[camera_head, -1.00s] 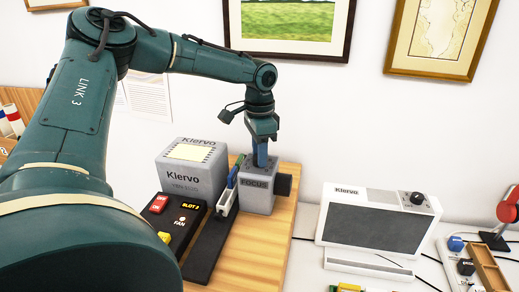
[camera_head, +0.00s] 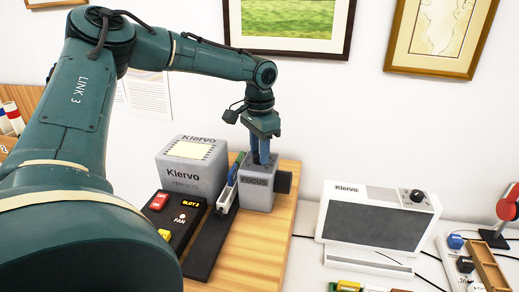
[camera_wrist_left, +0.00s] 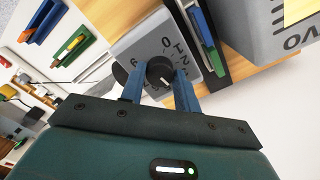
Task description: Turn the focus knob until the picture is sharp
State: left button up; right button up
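The round dark focus knob (camera_wrist_left: 160,72) sits on top of a grey block labelled FOCUS (camera_head: 257,197). In the left wrist view the block's top (camera_wrist_left: 140,45) carries numbers around the knob, and a pale mark shows on the knob. My left gripper (camera_head: 261,157) reaches down onto this block from above. The fingers hide the knob in the head view. I cannot make out a projected picture in these views. My right gripper is not in view.
A grey Kiervo box (camera_head: 192,165) and a black switch panel (camera_head: 176,220) stand beside the block on a wooden board (camera_head: 255,250). A slide holder with coloured slides (camera_head: 228,193) is close to the knob block. A white Kiervo unit (camera_head: 378,217) stands at right. Framed prints hang behind.

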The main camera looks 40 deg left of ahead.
pick_arm(q)
jog(key=o, duration=0.4)
jog(key=shift+r, duration=0.1)
notch_tip(320, 180, up, 13)
jog(key=b, duration=0.1)
dwell(0.3)
dwell(0.5)
